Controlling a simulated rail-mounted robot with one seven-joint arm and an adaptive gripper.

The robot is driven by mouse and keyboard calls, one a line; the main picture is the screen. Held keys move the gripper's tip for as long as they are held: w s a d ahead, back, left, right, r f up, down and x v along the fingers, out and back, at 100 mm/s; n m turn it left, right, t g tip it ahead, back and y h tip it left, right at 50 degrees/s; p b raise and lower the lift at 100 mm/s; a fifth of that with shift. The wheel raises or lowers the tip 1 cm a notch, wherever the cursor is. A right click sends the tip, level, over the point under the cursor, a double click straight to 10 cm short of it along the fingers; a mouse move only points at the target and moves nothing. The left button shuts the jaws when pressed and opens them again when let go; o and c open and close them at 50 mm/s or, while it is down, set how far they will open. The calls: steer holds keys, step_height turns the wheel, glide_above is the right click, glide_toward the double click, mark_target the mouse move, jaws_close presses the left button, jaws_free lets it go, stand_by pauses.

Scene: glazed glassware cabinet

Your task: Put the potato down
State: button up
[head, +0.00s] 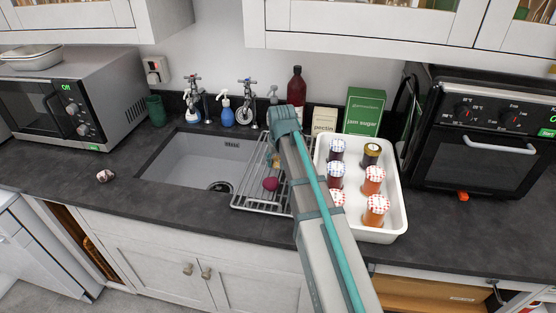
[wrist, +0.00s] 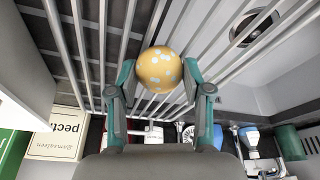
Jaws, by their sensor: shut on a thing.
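The potato (wrist: 160,70) is round and yellow with pale spots. In the wrist view, it sits between the two fingers of my gripper (wrist: 159,64), which is shut on it. The wire drying rack (head: 250,195) lies behind the potato in that view; I cannot tell whether they touch. In the head view, my arm covers most of the gripper, and only a small yellowish part of the potato (head: 276,160) shows beside it, over the rack.
A red onion-like thing (head: 270,184) lies at the rack. The sink (head: 190,160) is to the left, and a white tray (head: 391,228) of several jars is to the right. Boxes, a dark red bottle (head: 297,88) and taps stand behind. The counter left of the sink is mostly clear.

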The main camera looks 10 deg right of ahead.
steer(key=shift+f, duration=0.1)
steer(key=o, duration=1.2)
steer(key=b+v, duration=0.1)
steer(key=v, duration=1.1)
steer(key=shift+b, duration=0.4)
